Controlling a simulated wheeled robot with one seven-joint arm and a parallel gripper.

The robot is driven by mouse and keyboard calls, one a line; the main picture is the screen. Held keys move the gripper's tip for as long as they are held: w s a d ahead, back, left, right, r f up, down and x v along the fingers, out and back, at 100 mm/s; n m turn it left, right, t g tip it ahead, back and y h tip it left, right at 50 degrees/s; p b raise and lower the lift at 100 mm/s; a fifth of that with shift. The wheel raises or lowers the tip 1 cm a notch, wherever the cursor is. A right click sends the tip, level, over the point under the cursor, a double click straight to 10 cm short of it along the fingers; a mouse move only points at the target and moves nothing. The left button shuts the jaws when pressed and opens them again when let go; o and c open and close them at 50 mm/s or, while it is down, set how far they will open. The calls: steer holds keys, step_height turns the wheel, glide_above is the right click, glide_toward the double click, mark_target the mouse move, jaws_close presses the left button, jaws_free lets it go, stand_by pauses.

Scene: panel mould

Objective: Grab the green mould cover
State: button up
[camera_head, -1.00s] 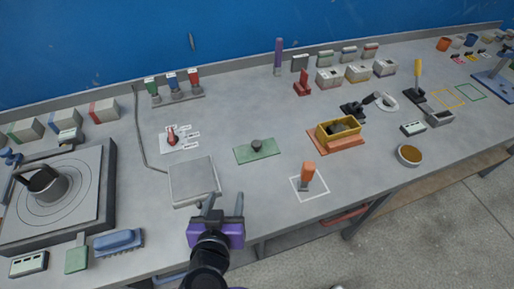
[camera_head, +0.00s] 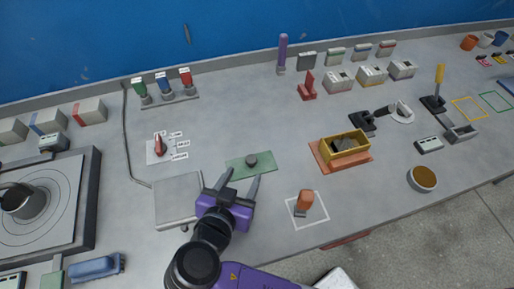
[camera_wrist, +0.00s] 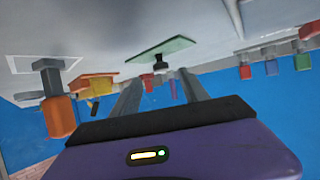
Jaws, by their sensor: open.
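The green mould cover (camera_head: 237,164) is a flat green plate with a dark round knob (camera_head: 251,160) on top. It lies on the grey bench in the middle of the head view. In the wrist view the green plate (camera_wrist: 178,46) appears upside down, with its knob (camera_wrist: 158,61) pointing down in the picture. My gripper (camera_head: 241,182) is open and empty, just in front of the cover, its fingers pointing at it. In the wrist view the gripper (camera_wrist: 155,85) shows both fingers apart, with the knob beyond them and roughly between them.
A grey square plate (camera_head: 178,199) lies left of my gripper. An orange-handled stamp (camera_head: 304,202) stands in a white outlined square to the right. A yellow box (camera_head: 346,144) sits on an orange plate further right. The bench behind the cover is clear.

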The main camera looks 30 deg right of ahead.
mark_target(250, 162)
steer(key=shift+w+d+f, duration=0.1)
steer(key=shift+w+d, duration=0.35)
steer(key=shift+d, duration=0.2)
steer(key=shift+p+x, duration=1)
steer(key=shift+x, duration=2.55)
steer(key=shift+w+a, duration=0.1)
jaws_close()
